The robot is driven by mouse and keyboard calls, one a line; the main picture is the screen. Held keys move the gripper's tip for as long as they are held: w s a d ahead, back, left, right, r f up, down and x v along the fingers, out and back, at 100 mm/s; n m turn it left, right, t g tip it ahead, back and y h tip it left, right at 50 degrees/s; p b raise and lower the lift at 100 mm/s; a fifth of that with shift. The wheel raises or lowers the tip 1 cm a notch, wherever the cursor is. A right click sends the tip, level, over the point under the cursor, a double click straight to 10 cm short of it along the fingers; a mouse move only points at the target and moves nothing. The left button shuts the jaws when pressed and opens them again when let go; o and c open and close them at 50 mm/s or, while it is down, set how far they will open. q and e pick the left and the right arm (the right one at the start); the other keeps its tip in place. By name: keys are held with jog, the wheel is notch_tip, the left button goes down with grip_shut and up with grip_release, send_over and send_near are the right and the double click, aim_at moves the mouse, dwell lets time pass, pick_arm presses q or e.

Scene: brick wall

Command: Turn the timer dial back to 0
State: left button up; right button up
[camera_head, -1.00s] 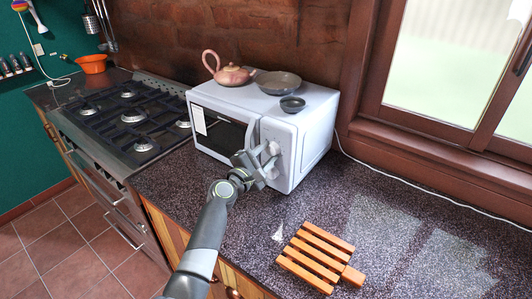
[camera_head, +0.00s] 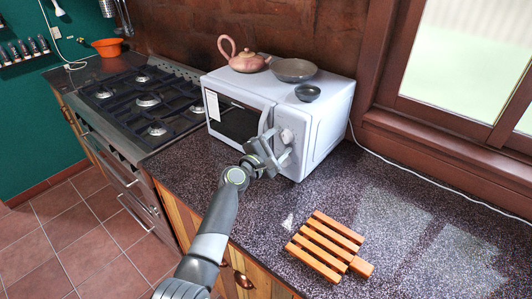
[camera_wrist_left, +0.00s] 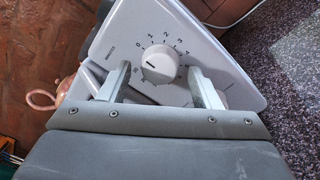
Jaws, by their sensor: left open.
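The white microwave (camera_head: 318,147) stands on the counter with its control panel facing me. Its round white timer dial (camera_wrist_left: 160,64), ringed by printed numbers including 0, shows in the left wrist view; in the head view the dial (camera_head: 287,135) is small, just above my gripper. A short dark mark shows on the dial's face; I cannot tell which number it points to. My left gripper (camera_head: 279,153) is open in front of the panel. In the left wrist view its two fingers stand apart at the lower left and right of the dial, and contact cannot be judged.
A pink teapot (camera_head: 248,62), a grey bowl (camera_head: 294,70) and a small dark bowl (camera_head: 307,93) sit on the microwave. An orange slatted wooden trivet (camera_head: 327,246) lies on the counter in front. The stove (camera_head: 140,108) is at left; the counter at right is clear.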

pick_arm(q)
jog(key=b+v, duration=0.1)
jog(key=v, duration=1.6)
jog(key=shift+s, duration=0.1)
